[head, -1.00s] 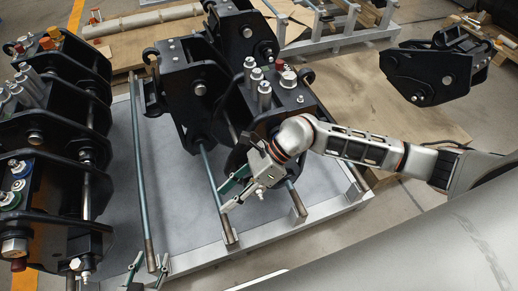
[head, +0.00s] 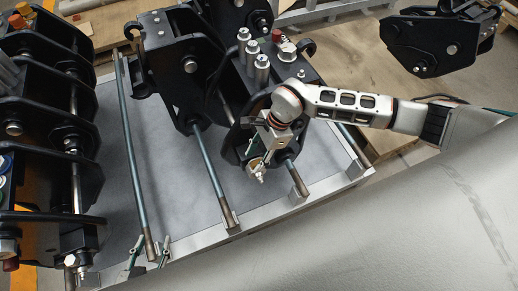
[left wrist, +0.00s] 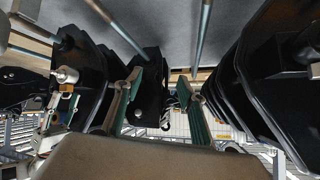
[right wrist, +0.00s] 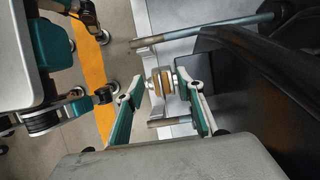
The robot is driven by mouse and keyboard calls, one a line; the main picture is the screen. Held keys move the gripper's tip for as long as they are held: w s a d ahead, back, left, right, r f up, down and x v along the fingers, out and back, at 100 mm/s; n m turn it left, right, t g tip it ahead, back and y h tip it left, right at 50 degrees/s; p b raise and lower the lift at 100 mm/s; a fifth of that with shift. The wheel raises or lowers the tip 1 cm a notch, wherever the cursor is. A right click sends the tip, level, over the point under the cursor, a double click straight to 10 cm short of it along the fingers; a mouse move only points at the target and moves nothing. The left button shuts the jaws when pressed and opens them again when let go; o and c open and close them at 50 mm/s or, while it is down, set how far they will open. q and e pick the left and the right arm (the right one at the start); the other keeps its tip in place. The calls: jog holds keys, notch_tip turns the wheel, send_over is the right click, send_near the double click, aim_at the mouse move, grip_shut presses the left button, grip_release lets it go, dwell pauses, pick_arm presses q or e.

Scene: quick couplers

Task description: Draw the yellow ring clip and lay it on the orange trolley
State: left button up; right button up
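A brass-yellow ring (right wrist: 157,84) sits around the end of a pin in the right wrist view; I take it for the ring clip. My right gripper (right wrist: 160,88) is open, with its fingertips on either side of the ring; a gap shows at the left finger. In the head view my right gripper (head: 262,158) is at the black coupler's side, by a silver pin end (head: 258,172). My left gripper (head: 147,252) is open and empty at the bottom left; its fingers show apart in the left wrist view (left wrist: 158,88). I cannot make out an orange trolley.
Black couplers (head: 185,75) stand on a grey-topped frame (head: 170,185) with long steel bars (head: 208,170). More black couplers (head: 45,110) crowd the left. Another coupler (head: 428,45) is at the upper right. An orange floor stripe (right wrist: 95,75) shows in the right wrist view.

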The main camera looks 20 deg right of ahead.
jog(key=shift+a+f, duration=0.25)
jog(key=shift+f, duration=0.3)
pick_arm(q)
jog(key=shift+w+d+r, duration=0.15)
jog(key=shift+w+r, duration=0.2)
jog(key=shift+w, duration=0.15)
pick_arm(e)
grip_shut()
jog(key=c, duration=1)
grip_release()
jog(key=shift+c, duration=0.2)
grip_shut()
